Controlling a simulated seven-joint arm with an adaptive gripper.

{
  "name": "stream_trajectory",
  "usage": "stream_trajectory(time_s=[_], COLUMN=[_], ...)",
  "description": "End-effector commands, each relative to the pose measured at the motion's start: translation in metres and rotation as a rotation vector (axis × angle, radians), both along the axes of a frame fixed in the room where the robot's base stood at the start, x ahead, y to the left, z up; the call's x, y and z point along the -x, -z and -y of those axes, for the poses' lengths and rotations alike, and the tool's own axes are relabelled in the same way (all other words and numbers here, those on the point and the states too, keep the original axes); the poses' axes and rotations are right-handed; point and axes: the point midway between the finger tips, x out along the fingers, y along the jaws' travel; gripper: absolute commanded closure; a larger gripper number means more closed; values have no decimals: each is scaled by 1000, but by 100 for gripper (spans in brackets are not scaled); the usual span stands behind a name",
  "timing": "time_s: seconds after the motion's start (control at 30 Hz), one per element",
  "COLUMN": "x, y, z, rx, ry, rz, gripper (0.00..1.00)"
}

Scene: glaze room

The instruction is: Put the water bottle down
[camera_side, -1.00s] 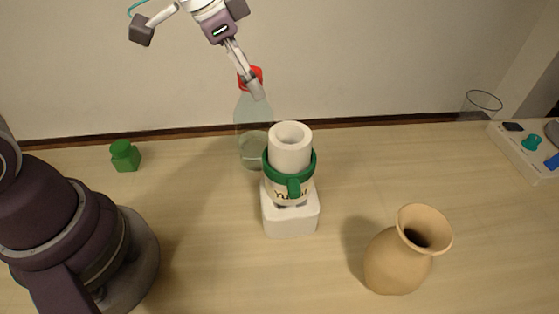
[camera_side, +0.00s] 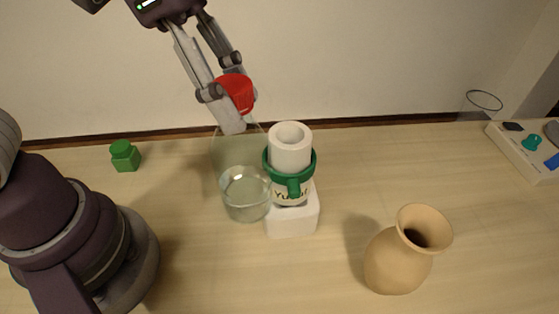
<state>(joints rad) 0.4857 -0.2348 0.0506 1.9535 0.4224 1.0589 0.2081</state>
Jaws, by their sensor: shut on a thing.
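The water bottle (camera_side: 228,153) is clear with a red cap (camera_side: 236,92) and some water in its lower part. It is held by its top and leans, with its cap toward the camera's upper middle and its base low, left of the mug. My gripper (camera_side: 234,112) is shut on the bottle at the cap and neck. One finger hides part of the neck. Whether the base touches the table (camera_side: 185,240) cannot be told.
A green-banded mug (camera_side: 291,190) with a white cylinder (camera_side: 290,150) in it stands on a white block (camera_side: 293,221), close right of the bottle. A tan vase (camera_side: 400,258) stands front right. A small green jar (camera_side: 124,156) stands left. A clear glass (camera_side: 480,105) and a tray (camera_side: 520,150) are far right.

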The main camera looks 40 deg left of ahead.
Motion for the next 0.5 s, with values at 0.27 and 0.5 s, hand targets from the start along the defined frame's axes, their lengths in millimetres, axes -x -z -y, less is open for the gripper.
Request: stream_trajectory(time_s=[0.27,0.5], x=[46,56], y=[21,60], z=[69,78], rx=[3,6], ry=[456,526], rz=[-5,-12], gripper=[100,100])
